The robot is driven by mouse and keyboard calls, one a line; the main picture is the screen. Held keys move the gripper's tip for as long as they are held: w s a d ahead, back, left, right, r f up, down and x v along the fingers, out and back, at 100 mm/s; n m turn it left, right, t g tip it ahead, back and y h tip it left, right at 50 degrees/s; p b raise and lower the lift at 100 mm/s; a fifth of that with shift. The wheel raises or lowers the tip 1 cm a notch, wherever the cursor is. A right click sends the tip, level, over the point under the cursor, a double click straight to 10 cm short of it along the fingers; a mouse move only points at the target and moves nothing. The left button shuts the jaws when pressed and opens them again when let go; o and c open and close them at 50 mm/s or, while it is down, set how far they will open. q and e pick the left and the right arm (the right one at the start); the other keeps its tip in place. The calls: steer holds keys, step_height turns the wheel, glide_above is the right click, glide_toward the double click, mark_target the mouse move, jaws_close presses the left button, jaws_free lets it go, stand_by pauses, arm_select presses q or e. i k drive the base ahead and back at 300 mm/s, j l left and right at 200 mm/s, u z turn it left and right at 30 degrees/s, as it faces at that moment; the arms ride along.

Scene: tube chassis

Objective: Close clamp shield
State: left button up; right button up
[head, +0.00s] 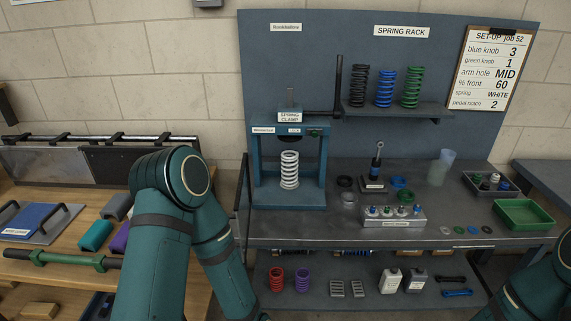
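The spring clamp (321,170) is a blue frame on the left of the grey workbench, with a white coil spring (289,170) upright inside it. Its front looks uncovered. A thin dark panel (243,197) stands nearly edge-on at the clamp's left and sticks out toward me; it looks like the clamp shield, swung open. My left arm's elbow is left of this panel, and its forearm runs down out of the picture. My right arm shows only at the bottom right corner. Neither gripper is in view.
A black lever (338,85) rises right of the clamp. The bench holds a labelled knob block (393,216), a green tray (523,214) and a small parts tray (491,184). Springs stand on the rack shelf (398,112). A wooden table (60,275) with tools is at left.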

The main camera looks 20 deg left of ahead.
mark_target(243, 201)
steer(key=j, duration=1.5)
steer(key=k+u, duration=0.15)
steer(key=u, duration=0.15)
